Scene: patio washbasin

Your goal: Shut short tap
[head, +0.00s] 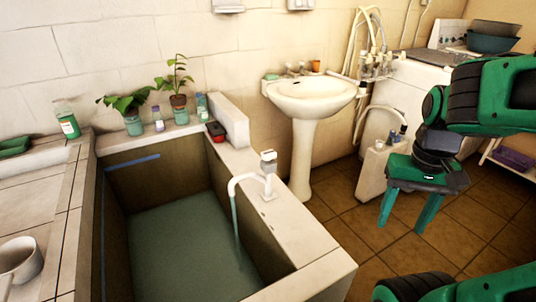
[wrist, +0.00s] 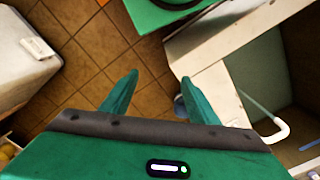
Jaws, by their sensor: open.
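A tap with a white curved spout (head: 245,178) and a pale blocky top (head: 268,158) stands on the right rim of the basin. A thin stream of water (head: 236,215) runs from the spout into the basin. The spout also shows in the wrist view (wrist: 278,132). Other tap fittings (head: 375,65) are on the wall to the right of the sink; I cannot tell for certain which is the short tap. My gripper (head: 408,208) is open and empty, pointing down over the floor, right of the basin and apart from the taps. Its two fingers are spread in the wrist view (wrist: 160,78).
The water-filled basin (head: 315,260) has a wide pale rim. A white pedestal sink (head: 312,105) stands behind it. A low white block (head: 372,178) stands near my gripper. Potted plants (head: 178,85) and bottles line the back ledge. Tiled floor (head: 345,215) is open between.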

